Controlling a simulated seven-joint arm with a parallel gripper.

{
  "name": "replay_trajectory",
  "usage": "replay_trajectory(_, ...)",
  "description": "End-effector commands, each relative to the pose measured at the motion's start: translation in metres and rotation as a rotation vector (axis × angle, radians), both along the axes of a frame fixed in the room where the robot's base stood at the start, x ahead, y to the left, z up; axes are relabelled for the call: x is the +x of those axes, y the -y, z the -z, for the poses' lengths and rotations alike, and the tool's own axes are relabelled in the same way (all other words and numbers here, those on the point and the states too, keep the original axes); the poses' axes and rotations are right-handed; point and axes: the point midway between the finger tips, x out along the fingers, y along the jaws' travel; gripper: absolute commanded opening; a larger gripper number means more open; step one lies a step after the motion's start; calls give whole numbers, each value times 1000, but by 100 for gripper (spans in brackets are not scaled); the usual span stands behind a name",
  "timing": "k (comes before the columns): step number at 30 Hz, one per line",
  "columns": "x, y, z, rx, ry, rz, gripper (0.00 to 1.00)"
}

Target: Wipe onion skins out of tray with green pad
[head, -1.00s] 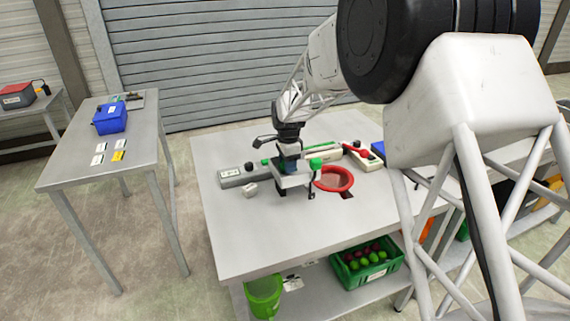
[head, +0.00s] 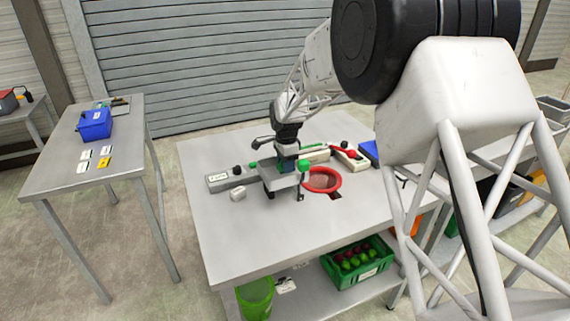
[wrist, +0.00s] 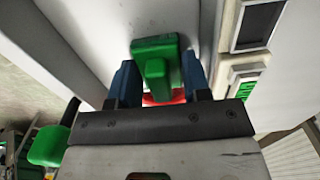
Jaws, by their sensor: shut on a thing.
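My gripper (wrist: 160,78) has its two blue fingers on either side of a green block-shaped piece, which I take to be the green pad (wrist: 155,48), and is shut on it. In the head view my gripper (head: 286,166) points down over the middle of the grey bench, just left of a red ring (head: 322,180) with a brownish inside. Part of the red ring also shows in the wrist view, behind the green piece. I cannot make out a tray or onion skins; the arm and gripper hide part of the bench top.
The bench (head: 250,240) is clear at its front. A grey box (head: 230,180) and a small white block (head: 238,194) lie left of my gripper. A red-handled item (head: 345,153) and blue box (head: 369,150) are behind right. A green crate (head: 358,263) and green bucket (head: 255,297) are below.

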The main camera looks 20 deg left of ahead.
Motion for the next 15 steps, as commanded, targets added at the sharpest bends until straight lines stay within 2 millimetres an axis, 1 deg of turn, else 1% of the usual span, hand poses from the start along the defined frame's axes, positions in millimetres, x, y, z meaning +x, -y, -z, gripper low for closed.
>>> replay_trajectory(5, -3, -2, 2, -2, -2, -1, 22)
replay_trajectory(15, -18, -17, 1, -1, -3, -1, 22)
